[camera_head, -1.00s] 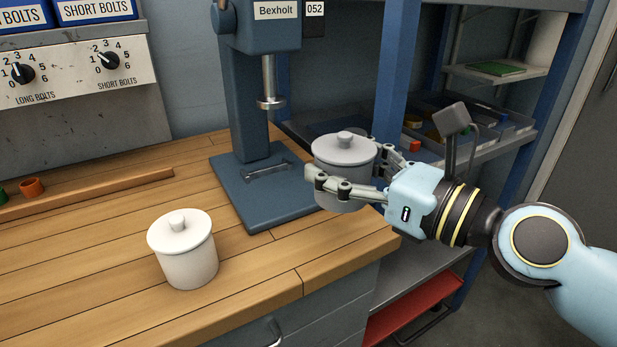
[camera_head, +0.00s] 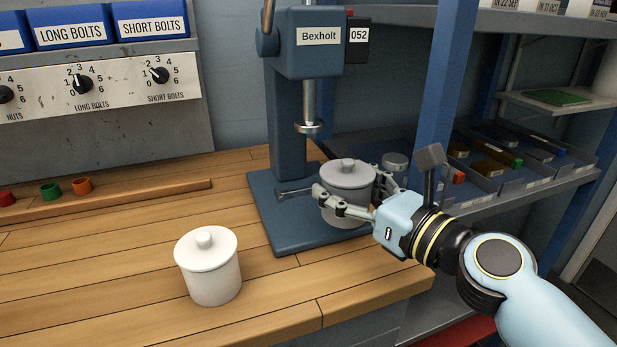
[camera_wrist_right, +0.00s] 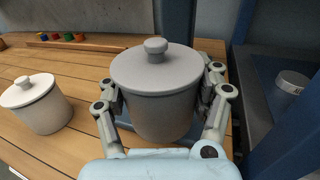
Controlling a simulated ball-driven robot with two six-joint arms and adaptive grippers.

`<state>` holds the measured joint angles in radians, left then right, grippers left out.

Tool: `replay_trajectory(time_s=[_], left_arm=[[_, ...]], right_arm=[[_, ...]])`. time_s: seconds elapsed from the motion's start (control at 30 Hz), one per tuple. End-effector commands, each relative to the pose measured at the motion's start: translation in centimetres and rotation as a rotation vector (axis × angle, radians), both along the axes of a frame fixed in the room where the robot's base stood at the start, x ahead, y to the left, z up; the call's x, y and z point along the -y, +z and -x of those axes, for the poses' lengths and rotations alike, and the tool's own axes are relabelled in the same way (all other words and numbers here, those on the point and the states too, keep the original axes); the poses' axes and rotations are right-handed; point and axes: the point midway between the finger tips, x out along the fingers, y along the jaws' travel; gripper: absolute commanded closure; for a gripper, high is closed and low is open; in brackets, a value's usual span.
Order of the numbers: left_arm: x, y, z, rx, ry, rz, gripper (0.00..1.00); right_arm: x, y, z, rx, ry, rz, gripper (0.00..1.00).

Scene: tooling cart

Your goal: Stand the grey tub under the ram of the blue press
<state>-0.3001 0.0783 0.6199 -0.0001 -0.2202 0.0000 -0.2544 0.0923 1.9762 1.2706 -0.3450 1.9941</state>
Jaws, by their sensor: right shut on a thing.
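The grey tub (camera_head: 348,176), with a lid and round knob, is upright in my right gripper (camera_head: 346,192). The fingers are shut around its sides; it also fills the middle of the right wrist view (camera_wrist_right: 155,90). The blue press (camera_head: 290,150), labelled Bexholt 052, stands at the back of the bench. Its silver ram (camera_head: 308,108) ends well above the base plate (camera_head: 282,232). The tub is right of and below the ram in the picture, overlapping the plate's right part. I cannot tell whether it touches the plate. My left gripper is not in view.
A white lidded tub (camera_head: 210,268) stands on the wooden bench (camera_head: 130,270), left of the press. A blue shelf post (camera_head: 446,80) and shelves with bins (camera_head: 510,160) stand to the right. A wooden rail (camera_head: 140,194) with coloured cups lies at the back left.

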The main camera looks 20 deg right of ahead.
Motion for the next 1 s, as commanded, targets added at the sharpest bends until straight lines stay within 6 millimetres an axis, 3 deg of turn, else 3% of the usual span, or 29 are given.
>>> replay_trajectory(time_s=[0.1, 0.3, 0.57, 0.8, 1.0], left_arm=[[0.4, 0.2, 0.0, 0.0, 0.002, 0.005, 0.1], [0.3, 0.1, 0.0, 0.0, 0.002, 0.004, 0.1], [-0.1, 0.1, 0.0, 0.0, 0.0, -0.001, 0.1], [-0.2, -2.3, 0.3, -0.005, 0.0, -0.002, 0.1], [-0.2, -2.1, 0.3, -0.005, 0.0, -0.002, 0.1]], right_arm=[[-1.3, 0.2, -3.4, 0.004, 0.0, -0.004, 0.72], [-2.5, 0.0, -6.8, 0.001, 0.001, -0.001, 0.72], [-3.1, 0.0, -8.3, 0.001, 0.001, 0.0, 0.72], [-3.0, -3.6, -8.1, -0.002, 0.001, 0.0, 0.72], [-3.0, -3.5, -8.1, 0.0, 0.0, 0.001, 0.72]])
